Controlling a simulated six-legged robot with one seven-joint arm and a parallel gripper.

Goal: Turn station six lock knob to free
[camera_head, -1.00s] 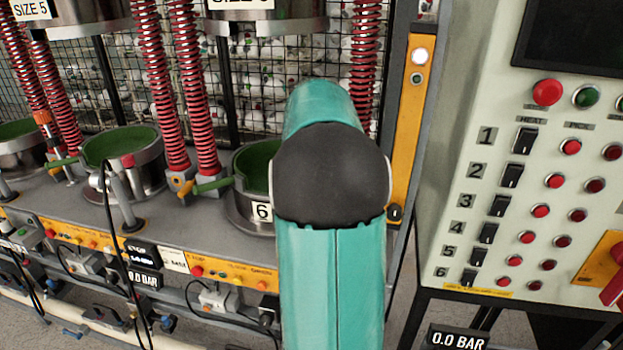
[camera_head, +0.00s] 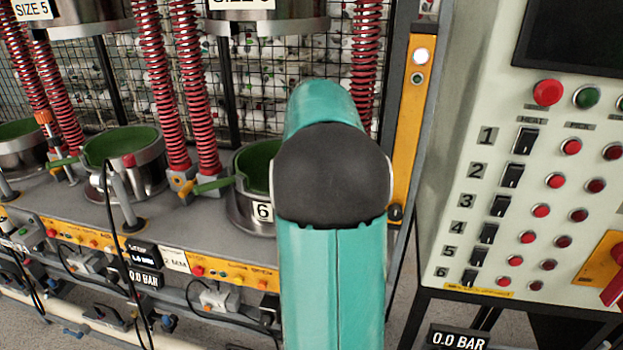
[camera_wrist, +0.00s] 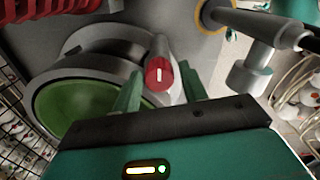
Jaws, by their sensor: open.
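The red lock knob (camera_wrist: 159,73) with a white mark shows in the wrist view, on a grey bracket beside the round green-lined mould of station six (camera_wrist: 85,105). My gripper (camera_wrist: 158,71) is open, with one green finger on each side of the knob. Whether the fingers touch it I cannot tell. In the head view the station six mould (camera_head: 250,212) with its "6" label stands left of my teal arm. My arm hides this knob and my gripper there.
A grey rod fitting (camera_wrist: 255,60) stands right of the knob in the wrist view. A control panel (camera_head: 470,190) with switches and red buttons stands at the right.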

